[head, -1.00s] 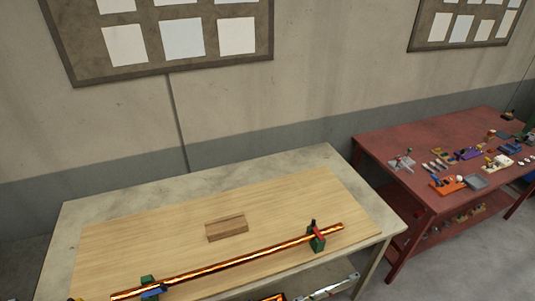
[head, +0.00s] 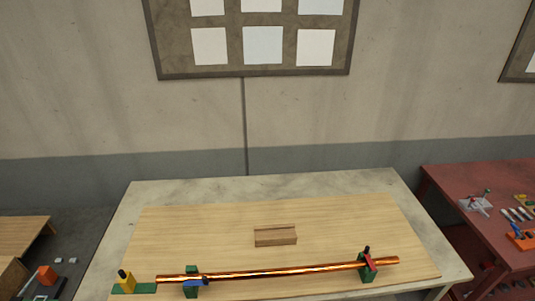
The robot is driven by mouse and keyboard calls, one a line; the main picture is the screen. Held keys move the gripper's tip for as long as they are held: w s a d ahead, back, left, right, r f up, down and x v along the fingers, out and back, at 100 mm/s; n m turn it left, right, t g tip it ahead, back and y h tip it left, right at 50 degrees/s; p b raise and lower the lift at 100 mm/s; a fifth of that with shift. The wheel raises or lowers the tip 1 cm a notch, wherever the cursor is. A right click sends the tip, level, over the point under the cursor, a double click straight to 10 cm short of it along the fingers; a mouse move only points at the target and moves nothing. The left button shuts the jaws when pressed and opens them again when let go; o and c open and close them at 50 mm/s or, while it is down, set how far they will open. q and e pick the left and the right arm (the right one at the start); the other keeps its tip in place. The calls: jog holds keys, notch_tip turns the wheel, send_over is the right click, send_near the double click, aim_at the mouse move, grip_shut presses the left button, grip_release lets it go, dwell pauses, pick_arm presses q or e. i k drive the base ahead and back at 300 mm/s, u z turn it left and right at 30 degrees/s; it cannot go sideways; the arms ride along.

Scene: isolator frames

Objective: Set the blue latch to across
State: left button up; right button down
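A blue latch (head: 197,282) sits on the left green stand (head: 192,290), at the copper-coloured rod (head: 285,273) near the front of the table in the head view. The rod lies across this stand and a right green stand (head: 364,272). A red latch (head: 369,262) with a black knob is on the right stand. The blue latch is small here, and I cannot tell its exact angle to the rod. Neither of my grippers is in view.
A yellow piece with a black knob on a green base (head: 134,286) stands left of the rod's end. A red table (head: 455,190) with several small objects is at right.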

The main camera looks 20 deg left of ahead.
aim_at(188, 284)
jog(key=u, duration=1.3)
